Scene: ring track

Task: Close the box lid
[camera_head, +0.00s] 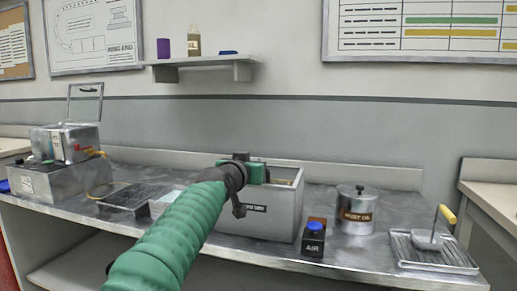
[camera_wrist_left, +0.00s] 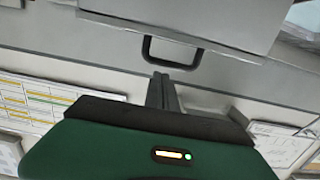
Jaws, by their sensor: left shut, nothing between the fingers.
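An open-topped grey metal box (camera_head: 268,222) with a dark label stands at the middle of the bench. Part of its inside shows past my gripper. My left gripper (camera_head: 256,173), on the green sleeved arm, is at the box's upper left and hides much of its opening. In the wrist view the left fingers (camera_wrist_left: 162,92) are shut and empty. They point at a dark U-shaped handle (camera_wrist_left: 174,53) on a pale grey panel (camera_wrist_left: 195,18). I cannot tell whether this panel is the lid, or whether the fingers touch the handle. My right gripper is out of view.
A blue-button AIR block (camera_head: 313,238) and a lidded metal pot (camera_head: 356,212) stand right of the box. A tray with a yellow-handled tool (camera_head: 440,228) is farther right. A metal case (camera_head: 68,143) with a raised handle stands at left. A shelf (camera_head: 205,62) hangs above.

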